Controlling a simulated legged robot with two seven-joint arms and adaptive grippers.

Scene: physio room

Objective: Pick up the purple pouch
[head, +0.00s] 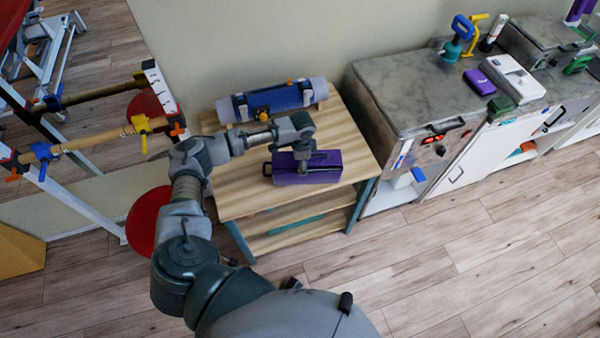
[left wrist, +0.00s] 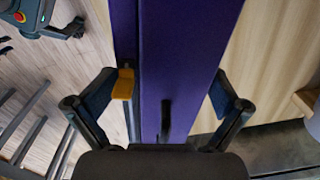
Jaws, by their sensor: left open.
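The purple pouch (head: 325,172) is a long box-like bag with a dark loop at its left end. It lies on the wooden top of a small shelf table (head: 240,199). My left gripper (head: 303,168) points down over the pouch. In the left wrist view the pouch (left wrist: 190,55) runs lengthwise between the two spread fingers of my open left gripper (left wrist: 165,95). An orange tab (left wrist: 123,84) shows beside the pouch's left edge. Whether the fingers touch the pouch is unclear. My right gripper is not in view.
A grey roll with a blue case (head: 275,100) lies behind the pouch at the wall side. A stone-topped cabinet (head: 400,85) stands close on the right. Racks with bars (head: 95,145) stand on the left. The floor in front is open.

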